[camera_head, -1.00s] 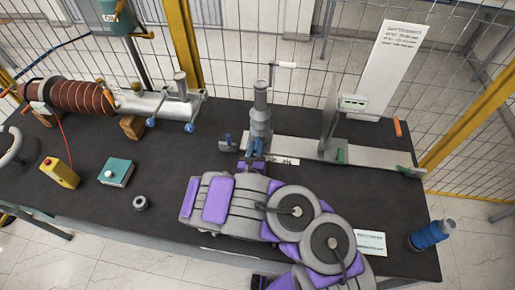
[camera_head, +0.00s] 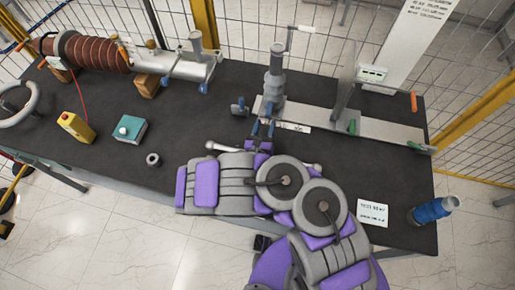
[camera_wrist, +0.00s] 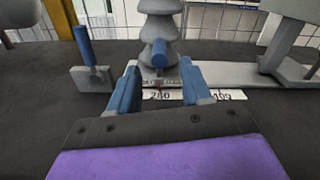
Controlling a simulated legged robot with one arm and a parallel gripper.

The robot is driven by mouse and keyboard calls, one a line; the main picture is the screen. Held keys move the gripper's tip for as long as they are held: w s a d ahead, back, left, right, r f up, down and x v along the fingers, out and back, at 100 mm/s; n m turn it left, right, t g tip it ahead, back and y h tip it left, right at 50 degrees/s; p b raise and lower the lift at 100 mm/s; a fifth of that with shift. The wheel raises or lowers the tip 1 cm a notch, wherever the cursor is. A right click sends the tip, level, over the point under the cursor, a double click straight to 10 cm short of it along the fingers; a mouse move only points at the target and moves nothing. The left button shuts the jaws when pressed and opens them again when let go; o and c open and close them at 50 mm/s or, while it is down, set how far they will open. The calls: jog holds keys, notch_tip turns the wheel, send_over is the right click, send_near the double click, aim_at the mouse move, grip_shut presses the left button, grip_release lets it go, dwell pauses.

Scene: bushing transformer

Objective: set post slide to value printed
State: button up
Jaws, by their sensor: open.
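The grey ribbed post (camera_head: 273,85) stands upright on a pale rail (camera_head: 385,129) at the back of the dark table. In the wrist view, the post (camera_wrist: 158,25) has a blue knob (camera_wrist: 159,50) low on its front. My gripper (camera_wrist: 158,72) is open, with blue fingers to either side below the knob; I cannot tell whether they touch anything. In the head view my gripper (camera_head: 263,128) is just in front of the post's foot. A white scale strip (camera_wrist: 165,95) with black numbers lies beneath, partly hidden by the fingers. A printed card (camera_head: 373,213) lies front right, its text hard to read.
Another blue-handled piece (camera_head: 239,105) stands left of the post, and a grey upright plate (camera_head: 345,85) stands right. A blue spool (camera_head: 433,210) is at the right edge. A teal box (camera_head: 130,131) and yellow box (camera_head: 75,127) sit left. The table middle-left is mostly clear.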

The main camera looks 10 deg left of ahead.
jog(key=s, duration=0.3)
jog(key=s+p, duration=0.1)
jog(key=s, duration=0.3)
jog(key=s+p, duration=0.1)
jog(key=s, duration=0.3)
jog(key=shift+s+a+f, duration=0.1)
jog(key=shift+a+f, duration=0.05)
jog(key=shift+a, duration=0.1)
jog(key=w+d+r+m+h, duration=0.5)
jog(key=d+r+m+h, duration=0.1)
jog(key=r, duration=0.3)
jog(key=s+d+r+m+g+h+b, duration=0.1)
jog(key=s+d+r+m+g+h, duration=0.1)
jog(key=d+r+m+g+h, duration=0.65)
jog(key=s+d+r+m+g+h+b, duration=0.1)
jog(key=d+r+m+g+h, duration=0.3)
jog(key=d+m, duration=0.6)
jog(key=s+d+r+m+g+y+b, duration=0.2)
jog(key=s+d+m+g+y, duration=0.7)
jog(key=s, duration=0.5)
jog(key=s+a+m+t+y+b, duration=0.1)
jog(key=s+a+m+y+b, duration=0.2)
jog(key=s+a+y, duration=0.7)
jog(key=shift+s+a+r+m+t, duration=0.15)
jog(key=shift+s+r+m+t, duration=0.15)
jog(key=shift+m, duration=0.35)
